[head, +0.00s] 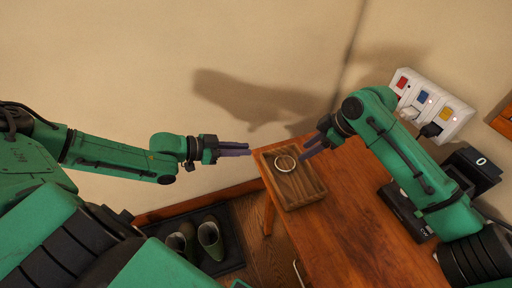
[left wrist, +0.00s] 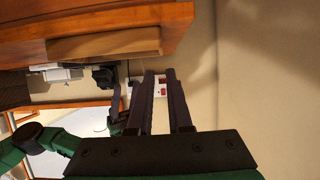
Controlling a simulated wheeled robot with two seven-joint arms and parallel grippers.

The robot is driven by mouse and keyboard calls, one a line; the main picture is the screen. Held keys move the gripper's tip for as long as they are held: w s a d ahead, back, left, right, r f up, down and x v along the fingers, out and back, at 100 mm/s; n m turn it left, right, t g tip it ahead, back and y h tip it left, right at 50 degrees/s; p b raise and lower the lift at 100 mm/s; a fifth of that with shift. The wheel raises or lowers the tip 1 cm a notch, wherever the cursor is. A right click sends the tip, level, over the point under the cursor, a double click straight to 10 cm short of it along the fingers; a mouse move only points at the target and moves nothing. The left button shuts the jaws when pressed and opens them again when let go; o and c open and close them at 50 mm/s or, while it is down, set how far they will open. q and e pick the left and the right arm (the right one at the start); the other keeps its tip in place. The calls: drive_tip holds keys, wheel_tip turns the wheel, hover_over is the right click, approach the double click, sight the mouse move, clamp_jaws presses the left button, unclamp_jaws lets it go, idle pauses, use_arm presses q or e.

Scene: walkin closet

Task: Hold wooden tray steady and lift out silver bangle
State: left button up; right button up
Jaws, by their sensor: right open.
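The silver bangle (head: 285,171) lies flat in the far part of the tray as a thin ring. My left gripper (head: 250,149) is just left of the tray, apart from it, with an empty gap between its fingers. In the left wrist view its fingers (left wrist: 160,72) are parallel and apart, and the tray (left wrist: 105,44) shows beyond them at the table's edge. The bangle is hidden there. My right gripper (head: 304,147) is open and empty, near the tray's far right corner.
A power strip (head: 432,104) with coloured switches and plugs runs along the wall. A black device (head: 405,210) stands on the table's right side. Boots (head: 210,236) stand on a dark mat on the floor. The table's middle is clear.

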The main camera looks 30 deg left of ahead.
sight(275, 149)
use_arm(q)
drive_tip(key=x, duration=1.3)
drive_tip(key=shift+w+d, duration=0.15)
drive_tip(key=shift+w, duration=0.2)
clamp_jaws()
idle(0.5)
